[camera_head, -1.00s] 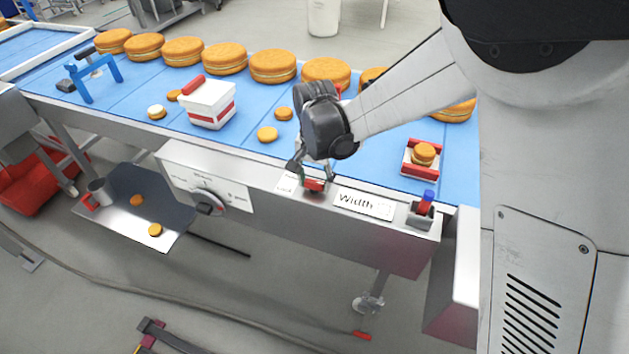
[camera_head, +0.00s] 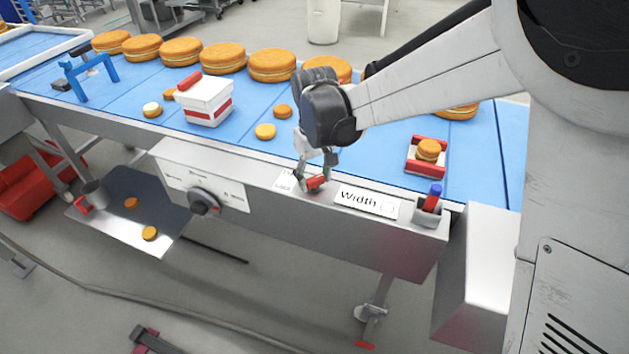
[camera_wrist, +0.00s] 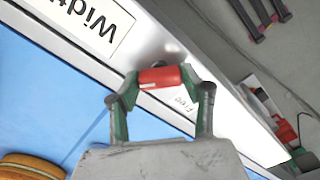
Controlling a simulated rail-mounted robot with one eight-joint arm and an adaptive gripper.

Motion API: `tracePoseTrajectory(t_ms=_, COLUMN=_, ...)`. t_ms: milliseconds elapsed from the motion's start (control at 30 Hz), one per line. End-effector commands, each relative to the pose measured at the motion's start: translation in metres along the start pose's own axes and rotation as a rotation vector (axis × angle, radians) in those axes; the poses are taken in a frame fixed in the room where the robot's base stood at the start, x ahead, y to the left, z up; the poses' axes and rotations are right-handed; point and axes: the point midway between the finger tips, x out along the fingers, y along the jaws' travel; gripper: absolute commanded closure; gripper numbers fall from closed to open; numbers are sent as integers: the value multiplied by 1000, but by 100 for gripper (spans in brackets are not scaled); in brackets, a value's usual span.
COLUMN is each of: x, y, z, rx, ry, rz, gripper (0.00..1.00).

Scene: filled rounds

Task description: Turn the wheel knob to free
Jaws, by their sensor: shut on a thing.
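A small red knob (camera_head: 317,182) sits on the metal ledge along the near edge of the belt, between a small white label (camera_head: 285,181) and the "Width" label (camera_head: 368,201). My gripper (camera_head: 313,179) points down at it and is shut on it. In the wrist view, the red knob (camera_wrist: 160,78) lies between the fingertips of my gripper (camera_wrist: 158,83). A label reading "Free" (camera_wrist: 184,105) shows between the fingers, beside the knob. The base of the knob is hidden. A separate black dial (camera_head: 203,202) is on the front panel.
A cup with a blue and red item (camera_head: 430,202) stands to the right of the "Width" label. A red-sided holder with a bun (camera_head: 428,149), a white box (camera_head: 207,100) and several loose buns are on the blue belt. A side tray (camera_head: 165,225) hangs at lower left.

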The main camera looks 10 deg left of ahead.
Motion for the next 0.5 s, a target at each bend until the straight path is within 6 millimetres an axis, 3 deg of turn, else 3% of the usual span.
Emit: tracePoseTrajectory(t_ms=500, x=2, y=0, z=1, rx=-461, ry=-1, rz=-1, gripper=85)
